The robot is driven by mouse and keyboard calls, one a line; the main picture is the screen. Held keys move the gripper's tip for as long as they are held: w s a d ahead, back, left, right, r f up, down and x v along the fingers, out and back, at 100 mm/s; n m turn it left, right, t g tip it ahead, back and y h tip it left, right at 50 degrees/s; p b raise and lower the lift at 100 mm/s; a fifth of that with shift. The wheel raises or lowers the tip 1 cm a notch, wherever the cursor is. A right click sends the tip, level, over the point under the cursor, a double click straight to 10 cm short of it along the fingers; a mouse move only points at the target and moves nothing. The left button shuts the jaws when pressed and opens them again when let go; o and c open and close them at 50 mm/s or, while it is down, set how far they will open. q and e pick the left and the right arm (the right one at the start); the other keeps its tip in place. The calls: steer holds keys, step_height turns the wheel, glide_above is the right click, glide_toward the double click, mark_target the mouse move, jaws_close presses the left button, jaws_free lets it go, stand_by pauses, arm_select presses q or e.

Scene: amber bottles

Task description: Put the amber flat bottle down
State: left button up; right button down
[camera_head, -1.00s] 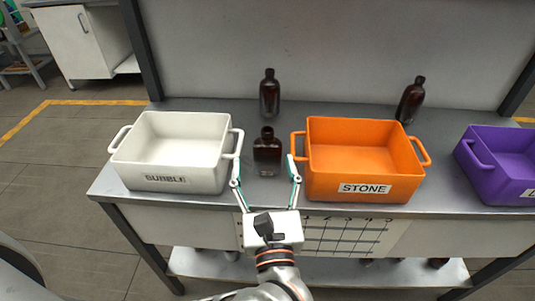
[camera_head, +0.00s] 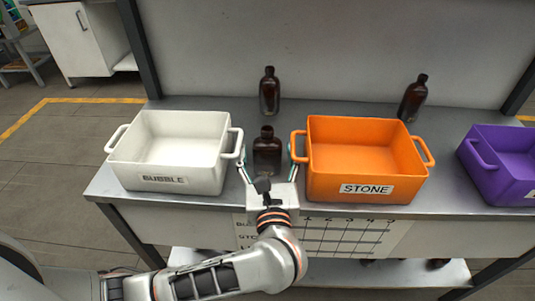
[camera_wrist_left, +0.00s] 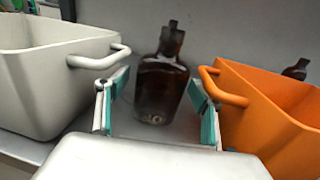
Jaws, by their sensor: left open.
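A dark amber flat bottle (camera_head: 267,155) stands upright on the grey table between the white and orange bins. It also shows in the left wrist view (camera_wrist_left: 161,88), with a label or mark low on its front. My left gripper (camera_head: 266,148) is open, with one finger on each side of this bottle. In the left wrist view its teal-padded fingers (camera_wrist_left: 156,98) straddle the bottle, with gaps on both sides. My right gripper is not in view.
A white bin (camera_head: 166,181) labelled BUBBLE is close on the left. An orange bin (camera_head: 330,187) labelled STONE is close on the right. A purple bin (camera_head: 492,180) stands farther right. Other dark bottles stand behind, at the back middle (camera_head: 269,94) and behind the orange bin (camera_head: 412,100).

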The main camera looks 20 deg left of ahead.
arm_select(q)
steer(key=shift+w, duration=0.15)
steer(key=c, duration=1.3)
steer(key=shift+c, duration=0.6)
steer(key=shift+r, duration=0.2)
